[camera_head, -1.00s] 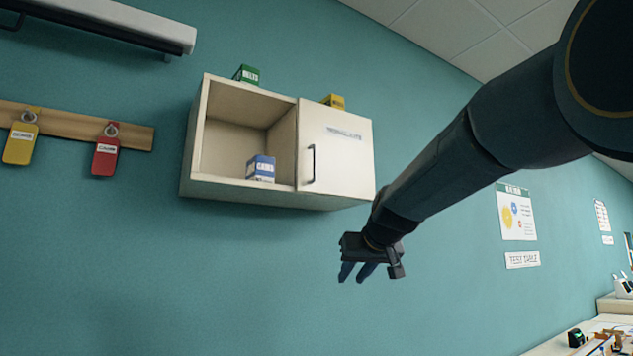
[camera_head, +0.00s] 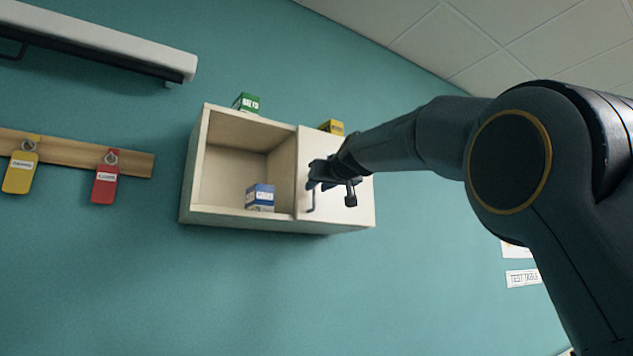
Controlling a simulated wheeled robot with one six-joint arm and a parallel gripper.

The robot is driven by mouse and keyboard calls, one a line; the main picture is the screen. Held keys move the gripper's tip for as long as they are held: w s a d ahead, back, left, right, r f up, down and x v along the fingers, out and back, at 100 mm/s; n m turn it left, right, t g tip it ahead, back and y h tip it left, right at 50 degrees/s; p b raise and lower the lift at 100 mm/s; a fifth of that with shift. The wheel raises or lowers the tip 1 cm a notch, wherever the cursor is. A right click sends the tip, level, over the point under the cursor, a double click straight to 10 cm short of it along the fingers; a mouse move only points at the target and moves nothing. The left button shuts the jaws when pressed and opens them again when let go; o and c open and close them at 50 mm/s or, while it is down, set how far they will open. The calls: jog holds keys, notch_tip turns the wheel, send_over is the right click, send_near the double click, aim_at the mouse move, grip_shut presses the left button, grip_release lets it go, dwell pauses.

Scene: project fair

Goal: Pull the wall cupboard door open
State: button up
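The wall cupboard (camera_head: 193,175) is a pale box on the teal wall. Its left half is an open compartment. Its white door (camera_head: 358,212) covers the right half and looks shut. My gripper (camera_head: 315,184) is in front of the door at the handle's upper part, reaching in from the right. I cannot tell whether it touches the handle or how far its fingers are apart. My arm hides the door's upper right.
A blue box (camera_head: 260,197) stands in the open compartment. A green box (camera_head: 246,102) and a yellow box (camera_head: 332,127) are on top. A rail (camera_head: 75,150) with yellow and red tags hangs at left, below a white wall unit (camera_head: 110,22). The wall below is clear.

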jog(key=shift+p+x, duration=0.35)
jog(key=shift+x, duration=0.5)
grip_shut()
jog(key=shift+f, duration=0.1)
